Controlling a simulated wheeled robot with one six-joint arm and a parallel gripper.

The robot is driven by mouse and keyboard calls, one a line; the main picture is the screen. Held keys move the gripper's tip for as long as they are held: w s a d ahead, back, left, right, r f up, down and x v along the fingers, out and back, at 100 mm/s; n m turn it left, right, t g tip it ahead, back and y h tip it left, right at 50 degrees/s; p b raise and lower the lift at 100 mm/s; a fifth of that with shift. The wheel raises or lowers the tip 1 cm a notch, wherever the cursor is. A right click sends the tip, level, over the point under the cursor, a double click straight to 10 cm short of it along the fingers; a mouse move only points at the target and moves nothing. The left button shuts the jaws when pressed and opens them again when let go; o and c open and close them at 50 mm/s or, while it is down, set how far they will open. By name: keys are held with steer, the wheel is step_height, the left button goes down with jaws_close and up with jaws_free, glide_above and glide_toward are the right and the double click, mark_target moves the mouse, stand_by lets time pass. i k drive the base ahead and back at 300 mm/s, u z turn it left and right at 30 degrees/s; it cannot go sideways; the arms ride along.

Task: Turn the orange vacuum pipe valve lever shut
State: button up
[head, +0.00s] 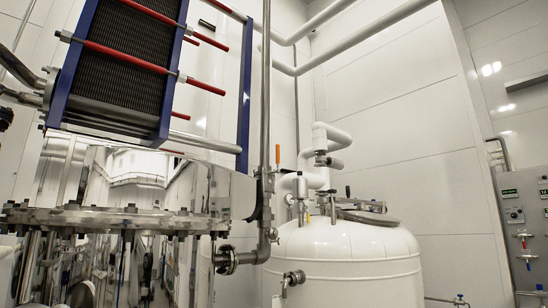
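A small orange lever (277,154) stands upright beside the vertical grey metal pipe (265,90) near the middle of the head view. It runs roughly parallel to the pipe, just above a metal valve fitting (266,182). I cannot tell from the picture alone which of the two belongs to the vacuum pipe. My gripper does not show in this view, and nothing is seen touching either lever.
A blue-framed plate heat exchanger (125,55) with red rods stands at upper left above a shiny flanged steel tank (110,218). White pipes (350,40) run overhead. A control panel (525,210) with gauges is at far right. A small valve (293,279) sticks out low on the white tank.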

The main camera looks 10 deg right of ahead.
mark_target(277, 147)
steer(key=u, duration=0.25)
steer(key=i, duration=1.3)
